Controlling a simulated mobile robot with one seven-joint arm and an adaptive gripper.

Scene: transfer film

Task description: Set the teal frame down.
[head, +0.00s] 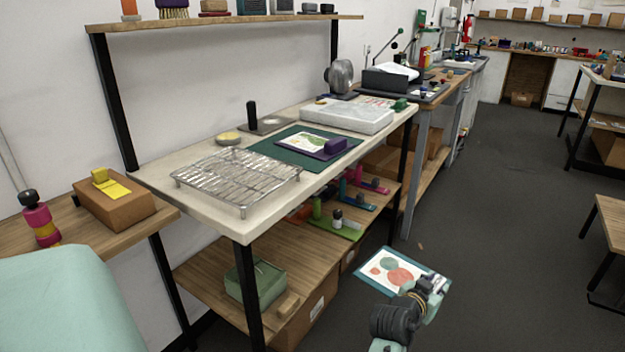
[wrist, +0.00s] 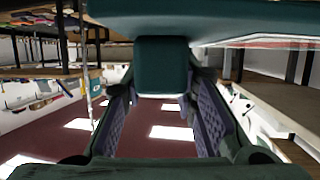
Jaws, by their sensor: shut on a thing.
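The teal frame (head: 428,267) holds a white sheet with red and green round shapes. It hangs in the air over the floor, right of the table's lower shelf in the head view. My gripper (head: 436,285) is shut on it at its near right side. In the wrist view the teal block (wrist: 162,65) of the frame sits between my two ridged fingers, and the frame's plate spans the top of the picture. The fingertips are partly hidden in the head view.
The pale table (head: 150,172) bears a wire rack (head: 237,178), a green mat (head: 262,149) with a purple frame (head: 345,150), and a grey slab (head: 347,117). Pink, blue and green pieces and a green bin (head: 268,286) are on the lower shelf.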

